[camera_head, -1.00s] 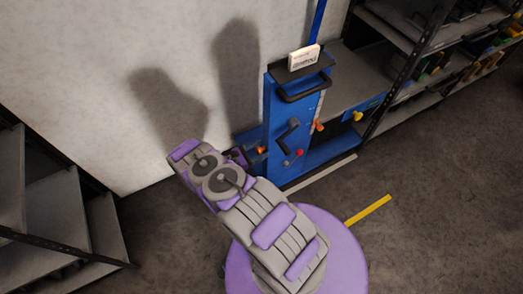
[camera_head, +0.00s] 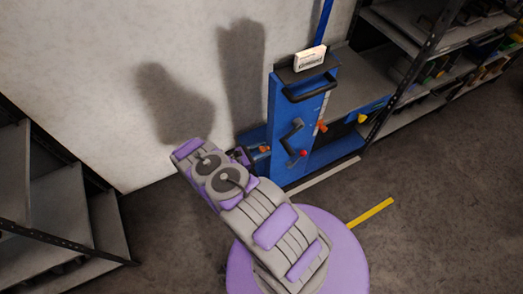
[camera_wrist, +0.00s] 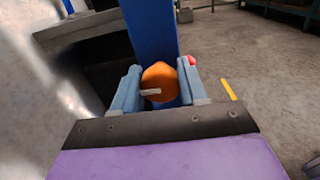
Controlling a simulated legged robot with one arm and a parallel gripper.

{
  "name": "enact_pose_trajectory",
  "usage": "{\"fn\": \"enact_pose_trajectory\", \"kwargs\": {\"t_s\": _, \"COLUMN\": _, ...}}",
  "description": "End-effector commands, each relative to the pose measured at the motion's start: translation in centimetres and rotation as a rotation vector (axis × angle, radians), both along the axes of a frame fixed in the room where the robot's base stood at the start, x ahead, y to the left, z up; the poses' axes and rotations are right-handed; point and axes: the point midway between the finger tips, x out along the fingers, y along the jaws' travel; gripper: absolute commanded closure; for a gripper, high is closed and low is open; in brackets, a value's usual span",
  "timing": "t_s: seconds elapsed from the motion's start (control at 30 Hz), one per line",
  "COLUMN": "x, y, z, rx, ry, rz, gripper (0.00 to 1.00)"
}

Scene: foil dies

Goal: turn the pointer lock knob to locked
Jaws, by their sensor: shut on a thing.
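The orange knob (camera_wrist: 160,76) sits between the two blue-grey fingers of my gripper (camera_wrist: 161,84) in the wrist view, which are shut on its sides. A short pale pointer bar (camera_wrist: 150,92) on the knob lies nearly level and points left. In the head view, a little of the orange knob (camera_head: 264,148) shows on the left side of the blue upright machine (camera_head: 290,130). Lock markings are not readable.
The machine carries a red knob (camera_head: 304,153), a black crank handle (camera_head: 291,135) and a white labelled box (camera_head: 310,57) on top. Shelving stands at right and left (camera_head: 60,205). A yellow floor strip (camera_head: 370,212) lies right of my base; floor there is clear.

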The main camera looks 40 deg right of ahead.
Motion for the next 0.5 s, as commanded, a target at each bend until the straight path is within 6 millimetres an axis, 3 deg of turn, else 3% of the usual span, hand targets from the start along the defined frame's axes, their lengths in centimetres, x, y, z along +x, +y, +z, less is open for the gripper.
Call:
{"fn": "enact_pose_trajectory", "kwargs": {"t_s": 0.27, "x": -0.16, "y": -0.16, "z": 0.13, "rx": -0.023, "ry": -0.088, "rz": -0.002, "gripper": 0.88}}
{"fn": "enact_pose_trajectory", "kwargs": {"t_s": 0.5, "x": -0.28, "y": -0.15, "z": -0.04, "rx": -0.067, "ry": -0.272, "rz": -0.003, "gripper": 0.88}}
